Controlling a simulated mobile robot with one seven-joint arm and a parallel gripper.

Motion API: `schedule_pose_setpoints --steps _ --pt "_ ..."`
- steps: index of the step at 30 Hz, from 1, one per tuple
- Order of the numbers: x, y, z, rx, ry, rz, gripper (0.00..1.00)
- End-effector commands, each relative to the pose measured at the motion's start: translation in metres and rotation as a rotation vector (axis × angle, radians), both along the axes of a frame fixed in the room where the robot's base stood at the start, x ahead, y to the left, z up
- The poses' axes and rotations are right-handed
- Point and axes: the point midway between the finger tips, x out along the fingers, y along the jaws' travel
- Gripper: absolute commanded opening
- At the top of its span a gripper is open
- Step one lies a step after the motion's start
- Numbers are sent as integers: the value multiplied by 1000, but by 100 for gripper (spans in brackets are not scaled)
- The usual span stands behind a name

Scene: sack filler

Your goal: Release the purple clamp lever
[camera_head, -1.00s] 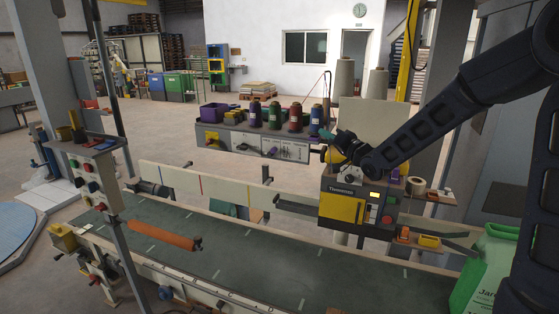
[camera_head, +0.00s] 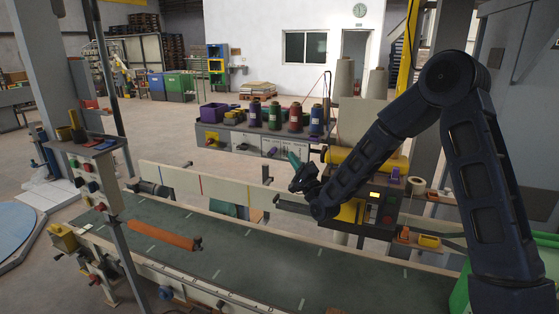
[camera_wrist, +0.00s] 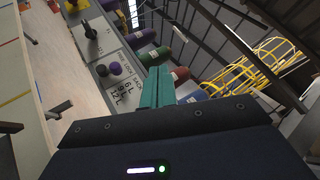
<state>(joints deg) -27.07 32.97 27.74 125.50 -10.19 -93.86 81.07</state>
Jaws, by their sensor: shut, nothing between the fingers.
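My gripper (camera_head: 293,160) has teal fingers, which are shut and empty. In the head view it is in front of the right end of the grey panel under the thread cones. In the wrist view the closed fingers (camera_wrist: 155,88) point at the cones. A small purple part (camera_head: 272,152) sits on the panel front, left of my gripper. Another purple piece (camera_head: 395,175) sits on the sewing machine. I cannot tell which is the clamp lever.
Several thread cones (camera_head: 275,116) and a purple bin (camera_head: 213,112) stand on the panel's top. The machine (camera_head: 382,204) is partly behind my arm. A conveyor belt (camera_head: 250,262) with an orange roller (camera_head: 160,236) lies in front. A green sack is at the right edge.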

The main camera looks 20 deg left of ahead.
Motion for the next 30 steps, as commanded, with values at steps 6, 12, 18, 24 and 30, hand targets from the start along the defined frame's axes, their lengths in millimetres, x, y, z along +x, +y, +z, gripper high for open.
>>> schedule_pose_setpoints --steps 6,12,18,24,30 --pt "13 6 -63 98 210 -51 0" --pt "19 4 -102 158 323 -96 0" --pt "20 3 -115 178 359 -111 0" --pt "20 3 -114 180 360 -112 0" --pt "23 5 -113 180 359 -111 0"
